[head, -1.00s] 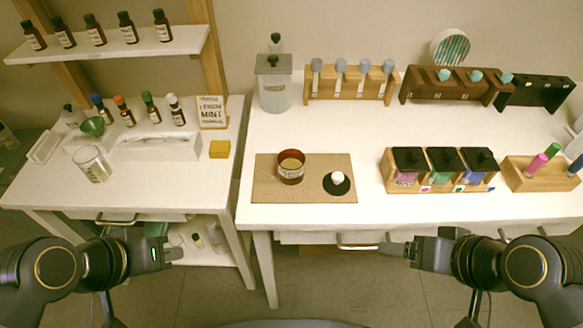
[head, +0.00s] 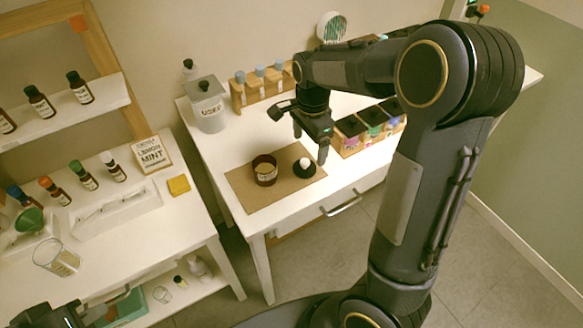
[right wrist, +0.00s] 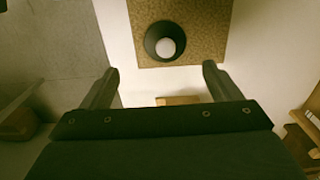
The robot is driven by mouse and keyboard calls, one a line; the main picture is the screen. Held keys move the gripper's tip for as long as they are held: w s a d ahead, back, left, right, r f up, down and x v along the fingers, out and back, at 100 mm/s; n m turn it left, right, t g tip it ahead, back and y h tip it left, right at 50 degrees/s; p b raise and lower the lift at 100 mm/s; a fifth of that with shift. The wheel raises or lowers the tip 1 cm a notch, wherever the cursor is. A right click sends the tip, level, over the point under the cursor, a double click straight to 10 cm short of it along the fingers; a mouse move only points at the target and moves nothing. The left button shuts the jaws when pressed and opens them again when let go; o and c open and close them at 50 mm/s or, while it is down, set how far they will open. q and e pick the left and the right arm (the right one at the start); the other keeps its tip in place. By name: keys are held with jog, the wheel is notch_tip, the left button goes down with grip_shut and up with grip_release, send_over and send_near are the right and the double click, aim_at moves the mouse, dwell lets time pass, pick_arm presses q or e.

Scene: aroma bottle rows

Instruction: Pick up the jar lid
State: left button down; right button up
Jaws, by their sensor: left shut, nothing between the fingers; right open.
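The jar lid (head: 304,167) is a black disc with a white round knob, lying flat on a brown mat (head: 250,200). The open jar (head: 264,170), brown-red with a label, stands on the mat just left of the lid. In the right wrist view the lid (right wrist: 165,41) lies on the mat beyond the fingertips, near the mat's edge. My right gripper (head: 309,145) is open and empty, above the table close to the lid, not touching it; it also shows in the right wrist view (right wrist: 160,78). My left gripper (head: 62,312) is shut and empty at the lower left, partly cut off.
A wooden box of black-lidded jars (head: 350,138) stands right of the lid, partly behind my right arm. A grey canister (head: 207,108) and a vial rack (head: 262,90) stand at the back. The left table holds bottles, a glass beaker (head: 57,257) and a yellow block (head: 178,185).

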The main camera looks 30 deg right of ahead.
aim_at(305, 161)
jog(key=f, duration=0.5)
jog(key=f+p, duration=0.1)
jog(key=f, duration=0.2)
jog(key=shift+w+a, duration=0.25)
jog(key=shift+w, duration=0.15)
jog(key=shift+r, duration=0.1)
jog(key=shift+c, duration=0.4)
jog(key=c, duration=1)
